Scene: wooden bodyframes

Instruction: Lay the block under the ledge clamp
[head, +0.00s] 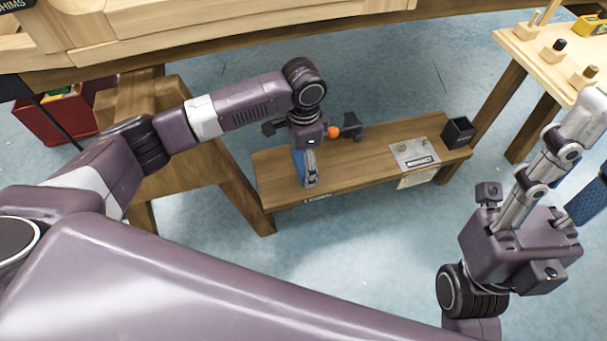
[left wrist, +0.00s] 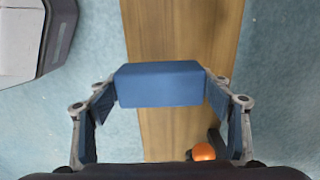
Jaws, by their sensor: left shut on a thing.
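My left gripper (head: 308,178) is over the near left part of a low wooden ledge (head: 375,160). In the left wrist view it is shut on a blue block (left wrist: 160,84), held crosswise between both finger pads above the wood. Height above the wood is hard to judge. A black clamp-like piece (head: 352,133) with an orange ball knob (head: 333,132) sits on the ledge just behind the gripper; the arm partly hides it. The knob (left wrist: 203,152) also shows at the bottom of the left wrist view. My right gripper (head: 582,150) is open, away at the right, partly cut off.
A black cup (head: 458,132) and a grey labelled plate (head: 413,153) stand on the ledge's right part. A wooden trestle leg (head: 235,185) is close left of the ledge. A pegged table (head: 545,60) is at upper right, a red bin (head: 58,118) at left.

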